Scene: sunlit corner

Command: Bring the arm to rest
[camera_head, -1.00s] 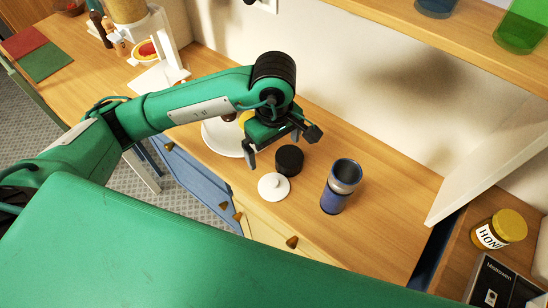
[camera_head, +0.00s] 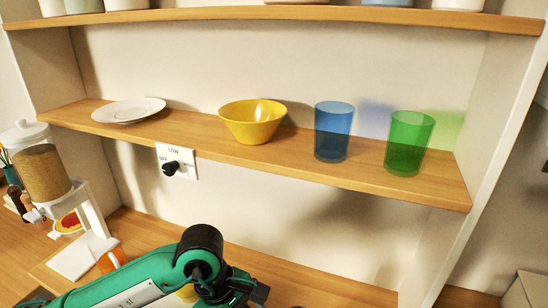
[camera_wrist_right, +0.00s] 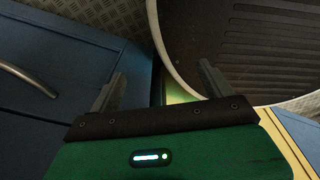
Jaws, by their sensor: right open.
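My left arm shows at the bottom of the head view, with its green forearm and black wrist joint. Its gripper (camera_head: 243,290) is only partly in that view, cut off by the lower edge, and its fingertips are hidden. My right gripper (camera_wrist_right: 160,72) shows in the right wrist view. Its two grey fingers are apart with nothing held between them.
A wooden shelf (camera_head: 300,165) carries a white plate (camera_head: 129,110), yellow bowl (camera_head: 252,122), blue cup (camera_head: 333,132) and green cup (camera_head: 409,143). A blue cabinet front (camera_wrist_right: 50,65) with a handle is near my right gripper.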

